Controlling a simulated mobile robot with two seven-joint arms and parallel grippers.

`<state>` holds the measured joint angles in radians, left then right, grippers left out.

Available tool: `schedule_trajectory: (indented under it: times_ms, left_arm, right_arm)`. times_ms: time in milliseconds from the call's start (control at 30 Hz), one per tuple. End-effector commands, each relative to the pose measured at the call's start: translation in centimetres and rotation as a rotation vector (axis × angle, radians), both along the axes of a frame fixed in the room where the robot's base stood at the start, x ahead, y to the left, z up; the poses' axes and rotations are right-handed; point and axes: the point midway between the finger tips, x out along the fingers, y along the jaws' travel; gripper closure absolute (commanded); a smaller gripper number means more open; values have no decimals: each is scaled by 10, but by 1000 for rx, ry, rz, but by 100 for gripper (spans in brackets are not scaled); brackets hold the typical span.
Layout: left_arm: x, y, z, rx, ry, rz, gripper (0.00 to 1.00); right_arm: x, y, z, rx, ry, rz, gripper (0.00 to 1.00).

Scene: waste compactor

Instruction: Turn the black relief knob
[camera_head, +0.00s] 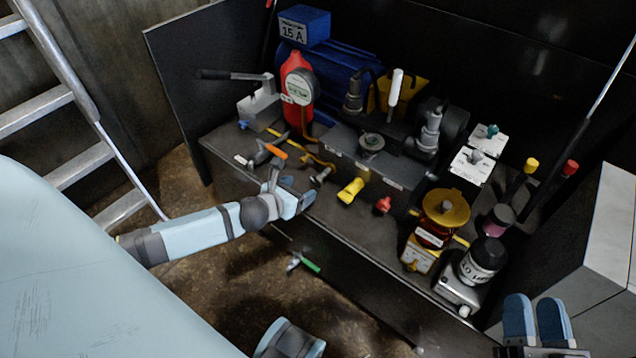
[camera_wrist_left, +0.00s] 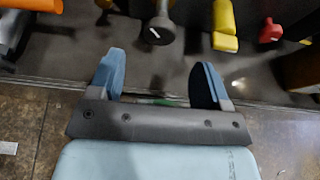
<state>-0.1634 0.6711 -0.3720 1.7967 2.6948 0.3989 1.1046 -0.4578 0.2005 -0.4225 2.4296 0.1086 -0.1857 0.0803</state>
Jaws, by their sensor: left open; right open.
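A dark grey-black knob (camera_head: 321,177) with a short stem sticks out at the front of the bench, between an orange-handled part and a yellow handle. I take it to be the relief knob. In the left wrist view the knob (camera_wrist_left: 158,30) shows a small white mark on its end. My left gripper (camera_head: 293,193) is open and empty, just in front of and slightly left of the knob in the head view. In the left wrist view its fingers (camera_wrist_left: 158,78) are spread apart, with the knob ahead between their lines. My right gripper (camera_head: 536,318) is open and empty at the lower right.
The yellow handle (camera_head: 350,190) and a red knob (camera_head: 383,204) sit right of the dark knob. The orange handle (camera_head: 272,151) is to its left. A green-handled part (camera_head: 304,263) shows below the bench edge. A ladder (camera_head: 75,100) stands at the left.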

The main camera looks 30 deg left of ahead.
Motion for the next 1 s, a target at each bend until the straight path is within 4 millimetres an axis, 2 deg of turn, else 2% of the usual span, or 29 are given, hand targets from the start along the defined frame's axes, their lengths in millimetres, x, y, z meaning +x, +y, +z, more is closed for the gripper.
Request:
schedule_trajectory:
  times_ms: [33,200,400,533,833,1000]
  left_arm:
    - [12,-1,-7,2,-5,0,29]
    - [44,-4,-20,2,-3,-1,29]
    - [68,-6,-30,0,-2,-1,29]
    - [75,-6,-32,3,-1,-1,29]
    - [76,-6,-32,2,-1,-2,29]
    - [76,-6,-32,2,-1,-2,68]
  right_arm:
    - [1,1,-10,-8,14,5,57]
    - [2,2,-29,-37,71,23,57]
    - [3,4,-44,-62,119,38,57]
    - [3,4,-48,-70,133,43,57]
    - [3,4,-48,-72,139,44,57]
    - [3,4,-48,-72,139,44,57]
